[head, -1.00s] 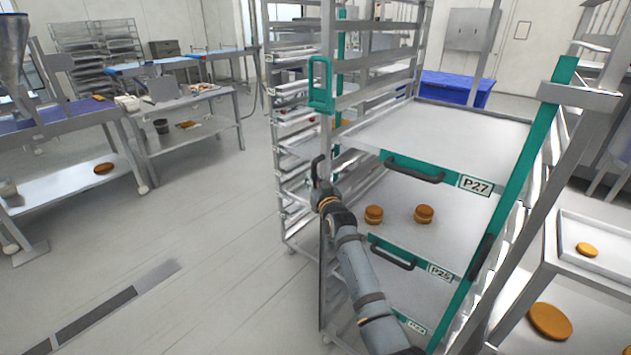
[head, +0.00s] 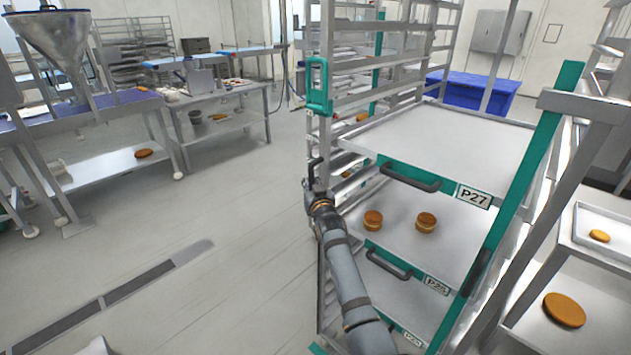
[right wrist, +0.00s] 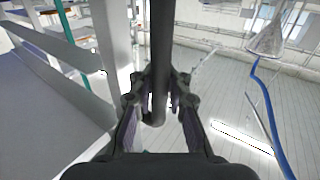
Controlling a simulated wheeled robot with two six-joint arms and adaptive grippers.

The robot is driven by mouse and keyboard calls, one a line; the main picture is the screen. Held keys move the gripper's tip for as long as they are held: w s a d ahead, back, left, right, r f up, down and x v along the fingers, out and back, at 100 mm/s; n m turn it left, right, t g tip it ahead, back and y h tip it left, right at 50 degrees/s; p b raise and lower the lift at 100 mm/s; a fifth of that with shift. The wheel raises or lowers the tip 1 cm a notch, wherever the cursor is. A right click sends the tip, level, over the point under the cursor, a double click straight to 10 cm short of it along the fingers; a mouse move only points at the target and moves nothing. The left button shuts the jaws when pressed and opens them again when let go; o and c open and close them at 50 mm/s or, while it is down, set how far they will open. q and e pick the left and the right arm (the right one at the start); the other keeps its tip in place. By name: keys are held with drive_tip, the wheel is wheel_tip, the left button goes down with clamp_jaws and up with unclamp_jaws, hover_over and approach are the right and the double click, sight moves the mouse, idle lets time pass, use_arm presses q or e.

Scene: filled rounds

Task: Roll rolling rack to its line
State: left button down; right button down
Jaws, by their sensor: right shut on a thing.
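The rolling rack (head: 525,175) is a tall metal frame with teal parts and trays labelled P27 and P25; it stands close in front of me in the head view. My right gripper (head: 317,180) is at the rack's left edge. In the right wrist view, my right gripper (right wrist: 160,100) is shut on a dark upright handle (right wrist: 162,45), whose lower end curves between the fingers. The pale rack post stands just left of it. My left gripper is in neither view. I cannot tell which floor marking is the rack's line.
A dark strip (head: 135,290) with a grey end runs along the floor at left, with clear floor between it and the rack. Worktables (head: 235,90) stand behind at left. A blue bin (head: 475,92) is behind the rack. A stand with trays (head: 535,315) is close at right.

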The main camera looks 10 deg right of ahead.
drive_tip(key=shift+s+f, duration=0.2)
drive_tip(key=shift+f, duration=0.3)
drive_tip(key=c, duration=1.8)
unclamp_jaws()
drive_tip(key=o, duration=0.5)
drive_tip(key=shift+s+a+r, duration=0.15)
drive_tip(key=shift+s+r, duration=0.05)
drive_tip(key=shift+r, duration=0.25)
